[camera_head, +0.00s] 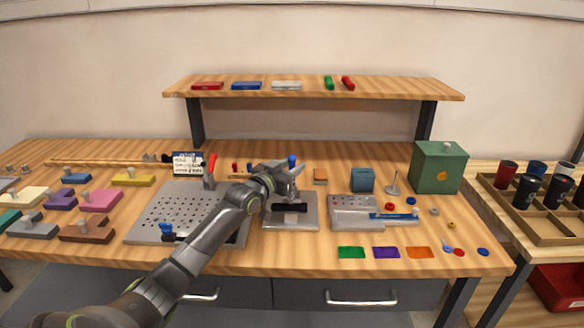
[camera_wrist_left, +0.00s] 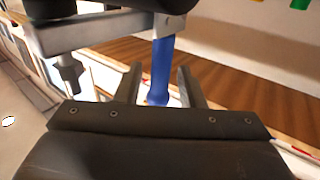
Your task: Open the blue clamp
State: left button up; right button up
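The blue clamp's handle (camera_head: 292,161) stands roughly upright above the small grey plate (camera_head: 298,222), right by my left gripper (camera_head: 289,174). In the left wrist view, the blue handle (camera_wrist_left: 161,68) runs between the two fingers of my left gripper (camera_wrist_left: 159,80). The fingers are apart, with a gap visible on both sides of the handle. The clamp's metal arm (camera_wrist_left: 95,33) with a dark spindle crosses the upper left of that view. Most of the clamp's base is hidden behind my left gripper in the head view. My right gripper is in neither view.
A red-handled clamp (camera_head: 210,168) stands at the back of the perforated plate (camera_head: 150,225). Another blue-handled item (camera_head: 167,230) is at its front. A grey fixture block (camera_head: 352,205), a blue box (camera_head: 362,180) and a green box (camera_head: 438,167) are to the right. A shelf (camera_head: 310,88) spans the back.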

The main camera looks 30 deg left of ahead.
pick_arm(q)
jog(key=shift+w, duration=0.3)
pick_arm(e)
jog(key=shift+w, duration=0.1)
pick_arm(q)
grip_shut()
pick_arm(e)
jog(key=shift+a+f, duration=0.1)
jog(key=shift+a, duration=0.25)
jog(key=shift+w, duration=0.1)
